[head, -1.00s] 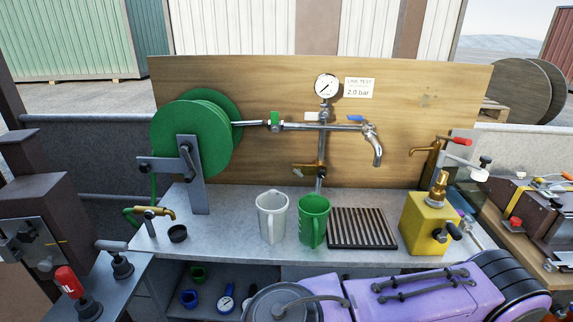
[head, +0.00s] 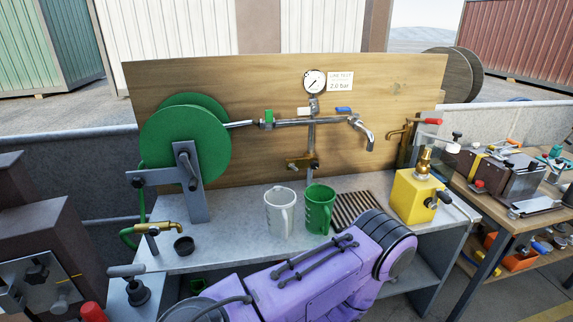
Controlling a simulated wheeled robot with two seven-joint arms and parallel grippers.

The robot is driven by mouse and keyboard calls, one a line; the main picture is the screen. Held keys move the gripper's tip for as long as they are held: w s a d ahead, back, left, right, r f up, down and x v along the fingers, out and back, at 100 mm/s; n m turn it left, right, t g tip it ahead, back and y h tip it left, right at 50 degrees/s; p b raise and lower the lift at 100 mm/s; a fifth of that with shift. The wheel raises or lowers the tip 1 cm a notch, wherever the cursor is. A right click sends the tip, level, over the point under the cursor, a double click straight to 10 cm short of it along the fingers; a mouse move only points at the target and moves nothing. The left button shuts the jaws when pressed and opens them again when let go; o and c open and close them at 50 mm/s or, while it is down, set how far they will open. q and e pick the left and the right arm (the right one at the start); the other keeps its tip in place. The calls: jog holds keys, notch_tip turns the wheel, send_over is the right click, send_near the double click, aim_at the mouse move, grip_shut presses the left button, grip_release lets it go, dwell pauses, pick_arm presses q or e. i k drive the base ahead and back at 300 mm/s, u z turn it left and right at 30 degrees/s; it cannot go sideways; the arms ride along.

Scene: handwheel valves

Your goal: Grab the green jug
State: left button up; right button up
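The green jug (head: 319,211) stands upright on the grey bench top (head: 240,222), with its handle facing the front. A white jug (head: 279,214) stands close at its left. A dark slatted drip tray (head: 356,206) lies to the right of the green jug. A purple arm link of mine (head: 310,283) crosses in front of the bench, below the jugs, and covers the front part of the drip tray. Neither of my grippers shows, and nothing is seen holding the green jug.
Behind the jugs stands a wooden board with a gauge (head: 314,82) and a tap (head: 361,132). A green hose reel (head: 187,145) is at the left, with a small black cup (head: 184,245) before it. A yellow box (head: 417,197) stands right of the tray.

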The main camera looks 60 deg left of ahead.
aim_at(320, 199)
jog(key=u, duration=1.3)
jog(key=i, duration=0.2)
